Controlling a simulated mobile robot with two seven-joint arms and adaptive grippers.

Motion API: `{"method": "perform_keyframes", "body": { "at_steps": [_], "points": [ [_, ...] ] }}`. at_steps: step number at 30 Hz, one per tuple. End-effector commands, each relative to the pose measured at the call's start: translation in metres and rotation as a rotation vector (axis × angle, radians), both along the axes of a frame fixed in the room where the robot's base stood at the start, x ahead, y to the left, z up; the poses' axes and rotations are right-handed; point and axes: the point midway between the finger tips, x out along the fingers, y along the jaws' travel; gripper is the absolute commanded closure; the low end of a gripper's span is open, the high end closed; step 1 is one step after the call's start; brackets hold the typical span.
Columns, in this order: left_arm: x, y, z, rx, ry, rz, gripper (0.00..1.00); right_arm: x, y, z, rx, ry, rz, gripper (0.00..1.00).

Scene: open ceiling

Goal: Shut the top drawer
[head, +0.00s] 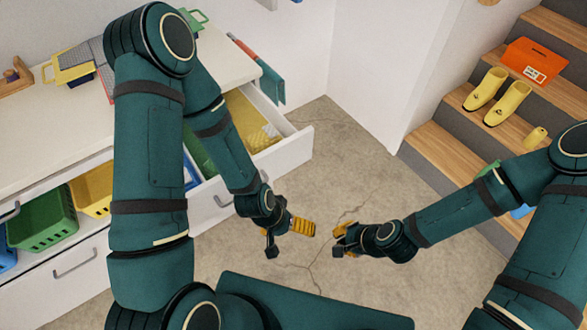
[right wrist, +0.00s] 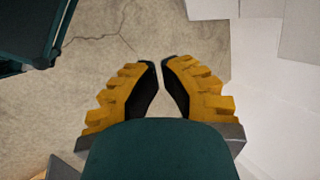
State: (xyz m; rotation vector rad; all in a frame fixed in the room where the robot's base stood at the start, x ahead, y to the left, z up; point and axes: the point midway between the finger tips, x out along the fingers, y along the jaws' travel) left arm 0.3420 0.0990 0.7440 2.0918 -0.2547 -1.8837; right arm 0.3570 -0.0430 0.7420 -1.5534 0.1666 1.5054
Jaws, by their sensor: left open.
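The top drawer (head: 283,157) of the white cabinet is pulled out in the head view. A green and a yellow bin (head: 252,126) are in it. My left arm crosses in front of part of the drawer and hides some of it. My left gripper (head: 288,241) is open and empty, in front of the drawer and apart from it. My right gripper (head: 338,243) is further right over the floor, away from the drawer. In the right wrist view the fingertips of my right gripper (right wrist: 161,64) are close together with a narrow gap and nothing between them.
The white countertop (head: 60,120) holds a yellow caddy (head: 72,66). Steps (head: 460,135) at the right bear yellow boots (head: 497,97) and an orange box (head: 535,62). The floor (head: 345,130) between cabinet and steps is clear.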

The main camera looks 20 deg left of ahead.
Motion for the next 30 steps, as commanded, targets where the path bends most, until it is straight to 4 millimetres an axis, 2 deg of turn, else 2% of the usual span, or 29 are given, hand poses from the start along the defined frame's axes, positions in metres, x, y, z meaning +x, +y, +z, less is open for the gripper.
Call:
{"method": "perform_keyframes", "body": {
  "at_steps": [5, 9, 12, 15, 19, 23, 30],
  "points": [
    [-0.002, 0.000, -0.006, 0.004, -0.002, -0.031, 0.00, 0.024, 0.032, 0.011, 0.280, 0.165, -0.486, 1.00],
    [-0.002, 0.000, -0.007, 0.004, -0.003, -0.033, 0.00, 0.048, 0.051, 0.038, 0.537, 0.322, -0.836, 1.00],
    [0.000, 0.000, -0.006, 0.002, -0.004, -0.011, 0.00, 0.058, 0.064, 0.063, 0.695, 0.422, -0.989, 1.00],
    [0.003, 0.000, -0.003, -0.003, -0.002, 0.024, 0.00, 0.061, 0.075, 0.085, 0.800, 0.492, -1.049, 1.00],
    [0.005, 0.000, -0.004, -0.005, -0.001, 0.045, 0.00, 0.064, 0.081, 0.094, 0.853, 0.527, -1.079, 1.00],
    [0.005, 0.001, -0.007, -0.005, -0.002, 0.047, 0.00, 0.071, 0.090, 0.088, 0.855, 0.529, -1.078, 1.00],
    [0.007, 0.001, -0.019, -0.004, -0.006, 0.048, 0.00, 0.095, 0.120, 0.064, 0.852, 0.528, -1.076, 1.00]
  ]
}}
